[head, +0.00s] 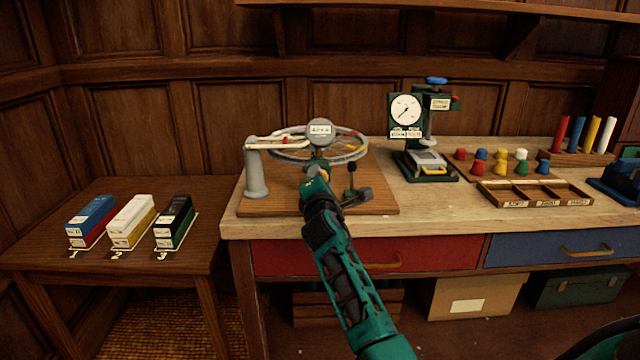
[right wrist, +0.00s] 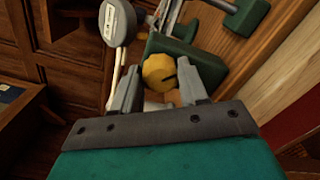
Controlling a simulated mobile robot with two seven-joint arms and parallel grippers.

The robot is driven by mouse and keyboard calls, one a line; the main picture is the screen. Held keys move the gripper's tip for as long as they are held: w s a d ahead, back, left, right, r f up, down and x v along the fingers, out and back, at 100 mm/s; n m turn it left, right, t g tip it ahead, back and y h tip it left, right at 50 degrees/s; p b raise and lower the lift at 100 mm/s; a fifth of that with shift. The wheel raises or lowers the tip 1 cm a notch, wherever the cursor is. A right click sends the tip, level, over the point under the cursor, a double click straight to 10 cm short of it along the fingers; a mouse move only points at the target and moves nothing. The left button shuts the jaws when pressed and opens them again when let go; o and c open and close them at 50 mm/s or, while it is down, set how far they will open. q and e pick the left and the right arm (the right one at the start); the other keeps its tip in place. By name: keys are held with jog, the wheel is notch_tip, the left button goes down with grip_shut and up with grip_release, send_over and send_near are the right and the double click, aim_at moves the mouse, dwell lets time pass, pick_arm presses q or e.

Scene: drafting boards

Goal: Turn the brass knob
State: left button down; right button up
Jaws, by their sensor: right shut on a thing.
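The brass knob (right wrist: 158,72) is a round yellow knob with a dark slot, seen in the right wrist view between my two fingers. My right gripper (right wrist: 155,85) is shut on it, one finger on each side. In the head view my right gripper (head: 318,168) is at the front of the wheel stand, just below a round grey labelled head, and mostly hides the knob. The stand has a spoked wheel (head: 350,155), a grey post (head: 255,174) and a wooden base (head: 381,201). My left gripper is not in view.
A dark lever (head: 351,178) stands right of my gripper. A green dial gauge (head: 404,108) is farther right, then coloured pegs and a sorting tray (head: 534,194). Bare benchtop lies in front of the tray.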

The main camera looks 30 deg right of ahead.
pick_arm(q)
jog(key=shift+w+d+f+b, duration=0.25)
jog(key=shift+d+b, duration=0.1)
jog(key=shift+b, duration=0.3)
pick_arm(e)
jog(key=shift+a+f+m, duration=0.1)
jog(key=shift+m, duration=6.65)
jog(key=shift+f+m, duration=0.1)
jog(key=shift+m, duration=6.65)
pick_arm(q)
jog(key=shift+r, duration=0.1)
pick_arm(e)
jog(key=o, duration=1.1)
jog(key=shift+c, duration=0.2)
